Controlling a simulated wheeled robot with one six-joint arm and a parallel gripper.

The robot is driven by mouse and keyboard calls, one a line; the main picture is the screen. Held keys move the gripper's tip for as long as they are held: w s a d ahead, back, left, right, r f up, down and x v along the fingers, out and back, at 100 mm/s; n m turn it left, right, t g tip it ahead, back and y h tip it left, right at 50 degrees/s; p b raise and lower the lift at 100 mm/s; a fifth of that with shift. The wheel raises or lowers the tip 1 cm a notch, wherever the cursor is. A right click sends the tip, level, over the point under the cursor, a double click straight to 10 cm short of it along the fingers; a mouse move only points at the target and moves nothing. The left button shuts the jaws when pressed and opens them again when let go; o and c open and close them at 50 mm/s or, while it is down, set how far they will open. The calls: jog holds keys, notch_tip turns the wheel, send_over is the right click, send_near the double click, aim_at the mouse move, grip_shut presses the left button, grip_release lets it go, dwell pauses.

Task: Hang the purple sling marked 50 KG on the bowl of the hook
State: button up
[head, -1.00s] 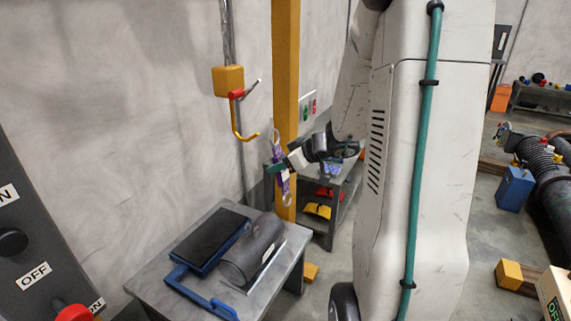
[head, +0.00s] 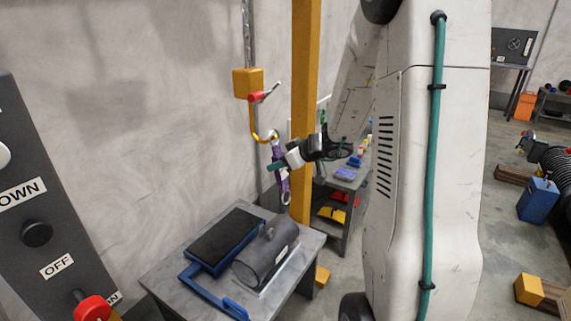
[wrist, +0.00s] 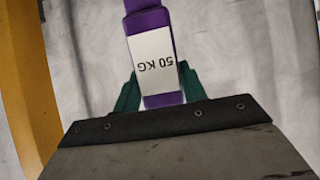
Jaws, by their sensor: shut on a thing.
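The purple sling (head: 282,174) hangs upright in my gripper (head: 277,166), with a metal ring at its top and another at its bottom. In the wrist view the sling's white 50 KG label (wrist: 154,62) sits between the green fingertips, which are shut on it. The yellow hook (head: 255,128) hangs from a yellow block on a chain. Its bowl (head: 262,139) is at about the height of the sling's top ring and appears very close to it in the head view. I cannot tell whether the ring is around the hook tip, touching it or beside it.
A yellow post (head: 305,100) stands just behind my gripper. Below is a grey table (head: 175,262) with a blue-framed dark pad and a dark cylinder (head: 268,252). A control panel (head: 40,215) with buttons fills the lower left. A shelf (head: 345,215) stands behind the post.

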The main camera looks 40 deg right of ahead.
jog(key=shift+x, duration=2.6)
jog(key=shift+s+f, duration=0.1)
jog(key=shift+f, duration=0.05)
